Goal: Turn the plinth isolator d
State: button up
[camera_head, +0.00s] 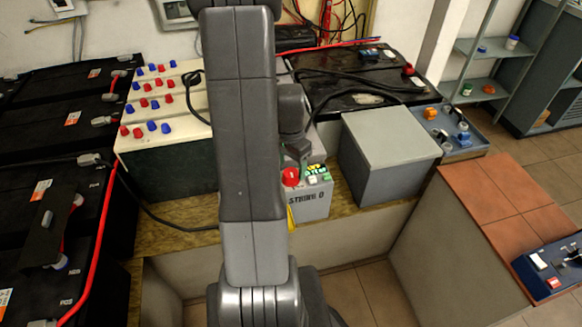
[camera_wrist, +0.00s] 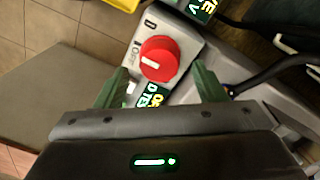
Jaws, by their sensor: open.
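The isolator's red round knob (camera_wrist: 160,59) sits on a light grey box in the wrist view, with a white pointer mark on its face. A letter D and small lettering show on the plate beside it. In the head view the red knob (camera_head: 290,176) tops a grey box (camera_head: 312,203) marked STRING, partly hidden by my arm. My gripper (camera_wrist: 161,86) is open, its two green fingers apart. In the wrist view the knob appears just beyond the gap between the fingertips. I cannot tell whether either finger touches it.
A plain grey box (camera_head: 388,155) stands right of the isolator box. Black batteries (camera_head: 65,165) with a red cable lie at left. A cream-topped unit with red and blue terminals (camera_head: 150,135) stands behind left. A tiled-top block (camera_head: 500,205) is at right.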

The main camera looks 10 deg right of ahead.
aim_at(290, 171)
notch_tip(290, 171, up, 12)
jog(key=p, duration=0.1)
jog(key=shift+p, duration=0.35)
jog(key=shift+w+a+f, duration=0.1)
notch_tip(290, 171, down, 14)
jog(key=shift+r+b, duration=0.15)
jog(key=shift+b, duration=0.95)
